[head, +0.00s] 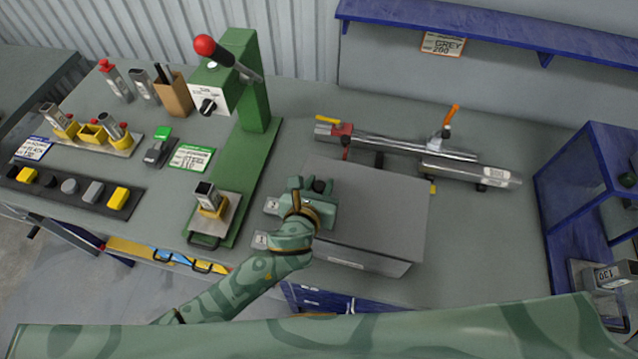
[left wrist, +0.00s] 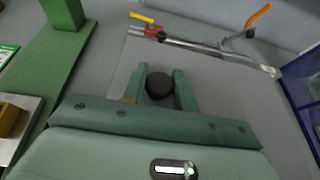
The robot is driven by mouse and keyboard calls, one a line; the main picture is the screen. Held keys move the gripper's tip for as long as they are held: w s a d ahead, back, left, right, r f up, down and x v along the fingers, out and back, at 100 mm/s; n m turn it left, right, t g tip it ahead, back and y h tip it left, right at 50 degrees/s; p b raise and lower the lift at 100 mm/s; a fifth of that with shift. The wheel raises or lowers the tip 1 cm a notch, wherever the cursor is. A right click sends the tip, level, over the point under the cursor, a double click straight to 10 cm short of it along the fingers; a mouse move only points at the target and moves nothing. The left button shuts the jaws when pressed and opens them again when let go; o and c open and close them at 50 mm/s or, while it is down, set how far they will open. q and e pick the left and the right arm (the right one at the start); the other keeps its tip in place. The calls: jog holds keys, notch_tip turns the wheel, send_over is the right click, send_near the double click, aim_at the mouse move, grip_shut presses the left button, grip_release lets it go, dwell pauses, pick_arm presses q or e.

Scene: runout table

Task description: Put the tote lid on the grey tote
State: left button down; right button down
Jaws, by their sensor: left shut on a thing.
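A flat grey lid (head: 385,210) covers the top of a grey tote (head: 362,260), whose front wall shows below the lid's near edge. I cannot tell whether the lid rests fully on the rim. My left gripper (head: 318,186) is over the lid's left part. In the left wrist view, its two green fingers (left wrist: 159,88) stand on either side of a round black knob (left wrist: 158,85) and are shut on it. The lid (left wrist: 215,95) spreads out to the right of the fingers. The gripper hides part of the lid's left side. My right gripper is not in view.
Steel tubes with clamps (head: 440,165) lie just behind the tote. A green lever press (head: 245,120) stands to the left, with a fixture (head: 210,205) on its base. A blue frame (head: 590,190) stands at the right. Bare table (head: 480,240) lies between tote and frame.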

pick_arm(q)
jog(key=shift+f+b, duration=0.35)
jog(key=shift+f, duration=0.15)
jog(key=c, duration=1)
grip_release()
